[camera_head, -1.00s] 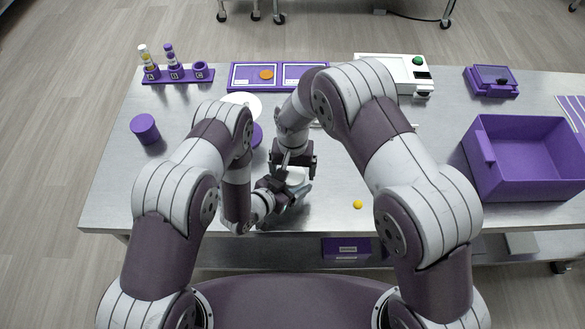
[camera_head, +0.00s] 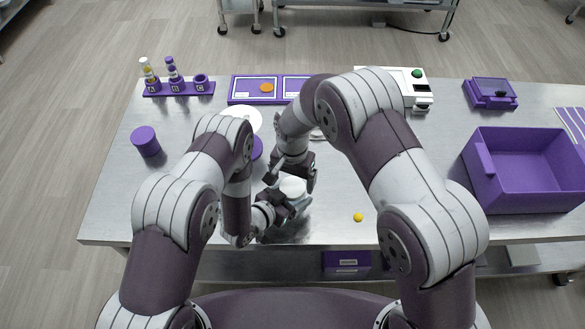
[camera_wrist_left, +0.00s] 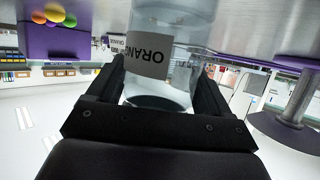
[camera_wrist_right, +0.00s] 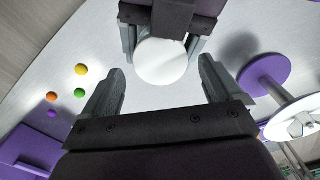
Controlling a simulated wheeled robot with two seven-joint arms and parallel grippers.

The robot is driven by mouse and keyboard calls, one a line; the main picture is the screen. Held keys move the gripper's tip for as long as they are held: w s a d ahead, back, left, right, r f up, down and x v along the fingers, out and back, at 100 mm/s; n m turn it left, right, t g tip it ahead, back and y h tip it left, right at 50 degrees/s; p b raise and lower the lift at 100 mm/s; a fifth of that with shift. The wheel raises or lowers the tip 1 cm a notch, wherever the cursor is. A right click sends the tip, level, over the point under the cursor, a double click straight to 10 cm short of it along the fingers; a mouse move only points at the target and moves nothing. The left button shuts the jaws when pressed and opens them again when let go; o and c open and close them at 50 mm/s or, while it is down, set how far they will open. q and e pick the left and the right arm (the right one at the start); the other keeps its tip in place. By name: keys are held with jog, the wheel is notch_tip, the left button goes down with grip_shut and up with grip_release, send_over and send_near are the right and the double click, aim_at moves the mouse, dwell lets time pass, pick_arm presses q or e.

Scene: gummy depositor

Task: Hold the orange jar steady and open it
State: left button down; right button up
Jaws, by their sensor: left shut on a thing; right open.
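Whether the lid is loose on the jar cannot be told.
A yellow ball (camera_head: 358,217) lies on the table right of the jar. A purple-based stand with a white disc (camera_head: 242,117) is close behind left. A purple cylinder (camera_head: 146,141) stands at left, a large purple bin (camera_head: 525,190) at right.

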notch_tip(320, 180, down, 2)
jog(key=shift+f, duration=0.1)
jog(key=c, duration=1.1)
jog(key=n, duration=0.3)
jog(key=shift+n, duration=0.3)
jog(key=o, duration=1.2)
jog(key=shift+r, duration=0.2)
